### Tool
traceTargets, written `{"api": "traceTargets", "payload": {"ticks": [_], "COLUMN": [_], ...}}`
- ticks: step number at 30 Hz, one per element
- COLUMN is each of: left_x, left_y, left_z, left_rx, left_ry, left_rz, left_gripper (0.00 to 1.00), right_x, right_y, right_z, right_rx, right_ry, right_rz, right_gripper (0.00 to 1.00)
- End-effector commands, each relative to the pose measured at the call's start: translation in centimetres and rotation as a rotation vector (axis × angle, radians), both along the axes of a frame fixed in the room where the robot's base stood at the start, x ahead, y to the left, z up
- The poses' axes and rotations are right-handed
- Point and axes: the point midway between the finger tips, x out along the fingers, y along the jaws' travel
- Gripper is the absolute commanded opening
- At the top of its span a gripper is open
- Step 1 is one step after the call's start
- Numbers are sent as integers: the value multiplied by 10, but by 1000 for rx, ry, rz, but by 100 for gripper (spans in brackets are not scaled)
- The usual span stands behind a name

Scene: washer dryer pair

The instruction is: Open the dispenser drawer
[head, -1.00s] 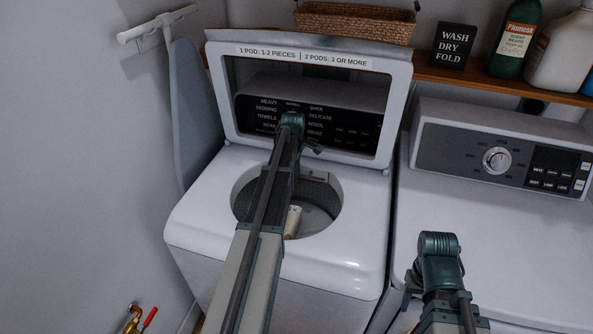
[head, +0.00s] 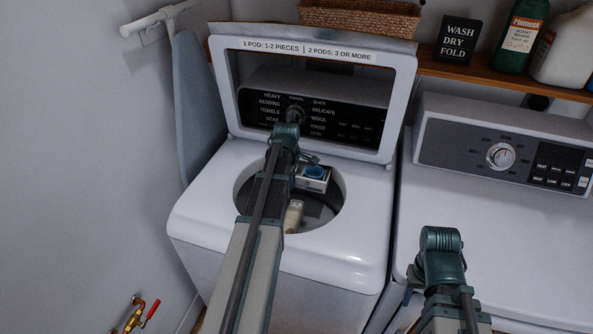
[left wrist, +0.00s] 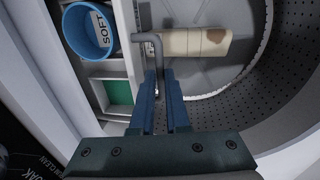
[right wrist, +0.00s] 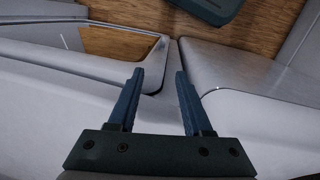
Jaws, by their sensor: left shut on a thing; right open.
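The dispenser drawer (head: 312,184) stands out over the back of the washer's tub opening in the head view, with a blue cup (head: 315,172) in it. In the left wrist view the drawer's white walls (left wrist: 112,67) frame the blue cup marked SOFT (left wrist: 89,30) and a green-floored compartment (left wrist: 118,92). My left gripper (left wrist: 159,88) is shut on the drawer's grey bent handle (left wrist: 148,38). In the head view its fingers are mostly hidden by my arm. My right gripper (right wrist: 157,84) is open and empty, above the dryer side.
The washer lid (head: 222,90) stands raised behind the tub. A cream cloth-like roll with a brown stain (left wrist: 190,43) lies in the drum and also shows in the head view (head: 293,216). The dryer (head: 510,235) stands to the right; its top is mostly clear.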

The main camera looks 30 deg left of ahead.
Motion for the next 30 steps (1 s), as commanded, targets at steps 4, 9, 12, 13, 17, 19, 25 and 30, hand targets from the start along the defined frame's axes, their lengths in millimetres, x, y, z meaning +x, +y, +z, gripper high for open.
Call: {"api": "traceTargets", "payload": {"ticks": [4, 9, 12, 13, 17, 19, 25, 30], "left_x": [-4, -3, -3, -3, -3, -3, -4, -6], "left_y": [-1, -1, -1, -1, -1, -1, -1, -2], "left_z": [0, 0, 0, 0, 0, 0, 6, 20], "left_rx": [0, 0, 0, 0, 0, 0, 0, 0], "left_ry": [0, 0, 0, 0, 0, 0, 0, 0], "left_rz": [0, 0, 0, 0, 0, 0, 0, 0], "left_gripper": [0, 15, 26, 26, 26, 26, 26, 26], "right_x": [0, 0, 0, 0, 0, 0, 0, 0], "right_y": [0, 0, 0, 0, 0, 0, 0, 0], "right_z": [0, 0, 0, 0, 0, 0, 6, 20], "right_rx": [0, 0, 0, 0, 0, 0, 0, 0], "right_ry": [0, 0, 0, 0, 0, 0, 0, 0], "right_rz": [0, 0, 0, 0, 0, 0, 0, 0], "right_gripper": [50, 50, 50, 50, 50, 50, 50, 50]}}
